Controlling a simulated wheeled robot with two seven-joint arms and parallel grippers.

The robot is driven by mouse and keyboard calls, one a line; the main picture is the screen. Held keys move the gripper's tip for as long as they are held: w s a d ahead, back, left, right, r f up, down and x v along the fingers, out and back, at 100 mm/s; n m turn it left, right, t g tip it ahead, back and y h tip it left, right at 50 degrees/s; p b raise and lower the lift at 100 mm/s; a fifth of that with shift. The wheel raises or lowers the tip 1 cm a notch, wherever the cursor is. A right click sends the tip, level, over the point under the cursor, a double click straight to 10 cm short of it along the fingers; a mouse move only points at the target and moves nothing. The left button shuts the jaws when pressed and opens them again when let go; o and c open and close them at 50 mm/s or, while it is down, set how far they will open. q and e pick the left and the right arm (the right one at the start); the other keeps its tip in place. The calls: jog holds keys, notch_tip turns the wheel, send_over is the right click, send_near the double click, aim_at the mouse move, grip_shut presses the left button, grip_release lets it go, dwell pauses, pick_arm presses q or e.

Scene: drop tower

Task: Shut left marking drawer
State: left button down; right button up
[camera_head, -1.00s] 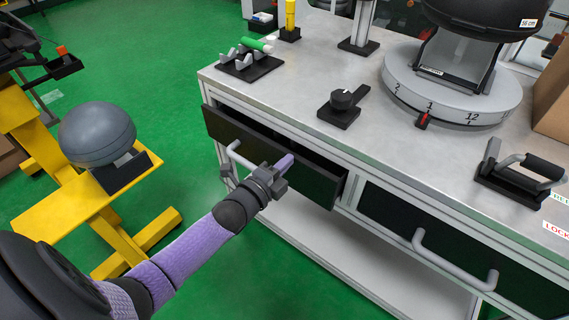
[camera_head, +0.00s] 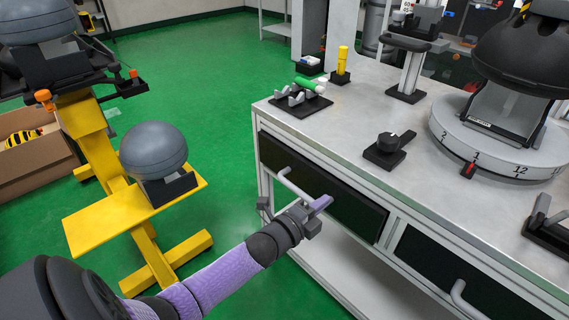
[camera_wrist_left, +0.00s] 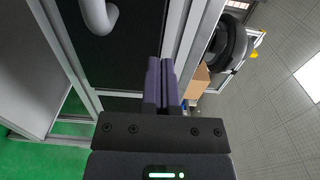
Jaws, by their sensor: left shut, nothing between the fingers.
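The left marking drawer (camera_head: 340,205) has a dark front with a light bar handle (camera_head: 297,186). Its front sits flush, or nearly so, in the frame of the grey-topped bench, with no gap showing above it. My left gripper (camera_head: 321,204) is shut and empty, with its purple fingers at the drawer front just right of the handle. In the left wrist view the shut fingers (camera_wrist_left: 162,84) point at the dark drawer front (camera_wrist_left: 118,60), and the handle (camera_wrist_left: 99,14) shows at the top left. I cannot tell whether the fingertips touch the front. My right gripper is not in view.
A second drawer (camera_head: 437,262) with its own handle is to the right. The bench top (camera_head: 345,120) carries a black knob block (camera_head: 389,148) and a numbered turntable (camera_head: 495,145). A yellow stand (camera_head: 130,215) with a grey dome stands left. Green floor between is clear.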

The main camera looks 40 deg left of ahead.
pick_arm(q)
jog(key=s+p, duration=0.4)
jog(key=s, duration=0.5)
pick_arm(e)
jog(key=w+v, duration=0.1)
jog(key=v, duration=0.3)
pick_arm(q)
jog(key=b, duration=0.4)
send_near(366, 206)
jog(key=w+b, duration=0.1)
jog(key=w, duration=0.1)
jog(key=w+b, duration=0.1)
jog(key=w, duration=0.1)
jog(key=w+b, duration=0.1)
jog(key=w, duration=0.2)
jog(key=shift+d, duration=0.4)
jog(key=shift+w+r, duration=0.1)
jog(key=shift+w, duration=0.15)
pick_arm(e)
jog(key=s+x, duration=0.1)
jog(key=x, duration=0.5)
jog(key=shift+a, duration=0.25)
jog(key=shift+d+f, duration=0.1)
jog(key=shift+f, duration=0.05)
